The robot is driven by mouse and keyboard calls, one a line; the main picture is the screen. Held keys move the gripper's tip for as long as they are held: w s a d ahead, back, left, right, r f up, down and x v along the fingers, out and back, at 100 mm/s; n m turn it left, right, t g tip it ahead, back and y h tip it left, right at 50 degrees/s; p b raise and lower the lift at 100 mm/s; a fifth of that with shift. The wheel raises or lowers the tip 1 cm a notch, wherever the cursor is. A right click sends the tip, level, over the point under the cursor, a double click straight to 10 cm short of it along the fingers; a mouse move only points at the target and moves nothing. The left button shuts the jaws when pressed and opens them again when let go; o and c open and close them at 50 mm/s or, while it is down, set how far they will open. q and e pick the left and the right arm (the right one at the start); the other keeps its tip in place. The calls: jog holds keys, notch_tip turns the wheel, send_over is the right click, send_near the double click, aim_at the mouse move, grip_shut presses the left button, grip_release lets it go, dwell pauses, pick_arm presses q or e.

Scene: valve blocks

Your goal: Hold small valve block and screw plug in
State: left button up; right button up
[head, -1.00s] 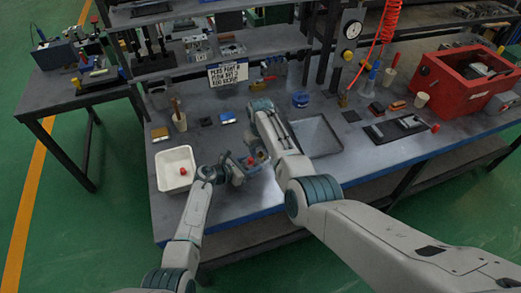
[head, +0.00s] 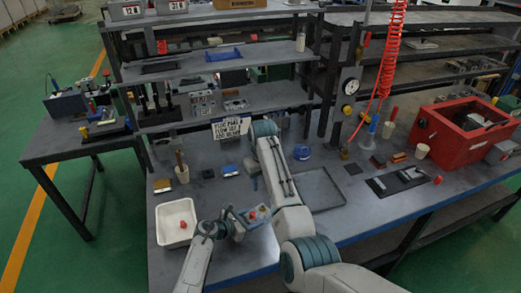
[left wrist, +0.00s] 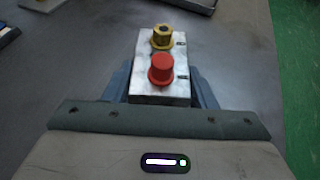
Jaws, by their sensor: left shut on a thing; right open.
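My left gripper (head: 243,222) is shut on a small pale valve block (left wrist: 146,88) and holds it over the front of the bench, right of the white tray. In the left wrist view a red plug (left wrist: 161,69) stands upright in the block's near part and a brass fitting (left wrist: 162,37) in its far part. How deep the red plug sits I cannot tell. My right arm reaches in from the lower right, past the left gripper, towards the back of the bench. Its fingers are hidden behind the arm.
The white tray (head: 164,230) at the left holds another red plug (head: 183,224). A flat dark tray (head: 325,190) lies right of my right arm. A red box (head: 450,140) stands farther right. The bench front between the trays is mostly bare.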

pick_arm(q)
jog(key=o, duration=1.5)
jog(key=shift+c, duration=0.2)
